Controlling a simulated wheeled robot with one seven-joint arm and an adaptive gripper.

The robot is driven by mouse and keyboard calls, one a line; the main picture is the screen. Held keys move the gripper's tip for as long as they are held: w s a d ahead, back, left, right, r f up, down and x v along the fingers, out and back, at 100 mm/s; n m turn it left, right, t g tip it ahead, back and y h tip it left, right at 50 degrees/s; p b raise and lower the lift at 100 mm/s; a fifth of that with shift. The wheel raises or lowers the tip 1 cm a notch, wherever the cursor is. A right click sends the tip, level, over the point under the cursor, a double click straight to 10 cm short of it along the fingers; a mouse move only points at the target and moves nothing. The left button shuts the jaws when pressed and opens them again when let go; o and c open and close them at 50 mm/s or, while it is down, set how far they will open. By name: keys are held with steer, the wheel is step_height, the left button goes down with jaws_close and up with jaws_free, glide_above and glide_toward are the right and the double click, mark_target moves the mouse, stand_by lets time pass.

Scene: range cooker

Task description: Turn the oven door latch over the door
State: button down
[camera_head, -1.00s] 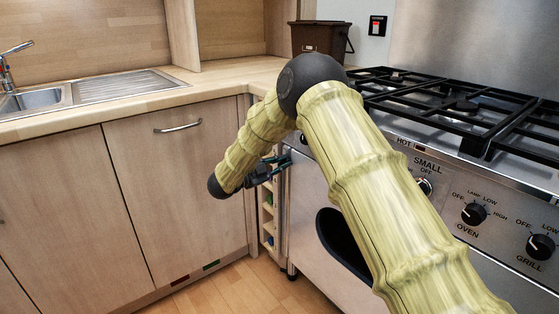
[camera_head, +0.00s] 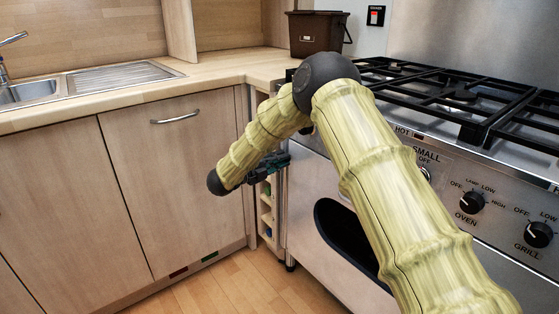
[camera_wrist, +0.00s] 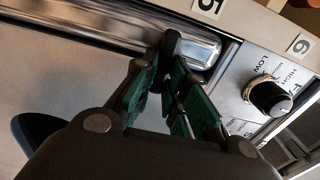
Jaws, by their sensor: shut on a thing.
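The oven door (camera_head: 310,215) is a steel panel with a dark window on the front of the cooker, partly behind my arm in the head view. My gripper (camera_head: 272,166) is at the cooker's left front edge, beside the door's upper left. In the wrist view my gripper (camera_wrist: 166,72) has its green-padded fingers closed around a small dark piece, which looks like the latch (camera_wrist: 171,44). The latch stands across the end of a shiny metal bar (camera_wrist: 110,25). Its lower part is hidden between the fingers. In the head view the latch cannot be made out.
A black control knob (camera_wrist: 268,96) is close to the right of my fingers. More knobs (camera_head: 470,202) line the cooker front, below black pan grates (camera_head: 465,95). A narrow rack (camera_head: 266,215) and a wooden cabinet (camera_head: 170,190) stand left of the cooker. The floor (camera_head: 235,285) in front is clear.

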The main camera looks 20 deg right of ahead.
stand_by(0.3)
steer(key=c, duration=1.4)
jaws_free()
steer(key=shift+a, duration=0.1)
steer(key=shift+c, duration=0.2)
steer(key=v, duration=1.2)
steer(key=shift+f, duration=0.1)
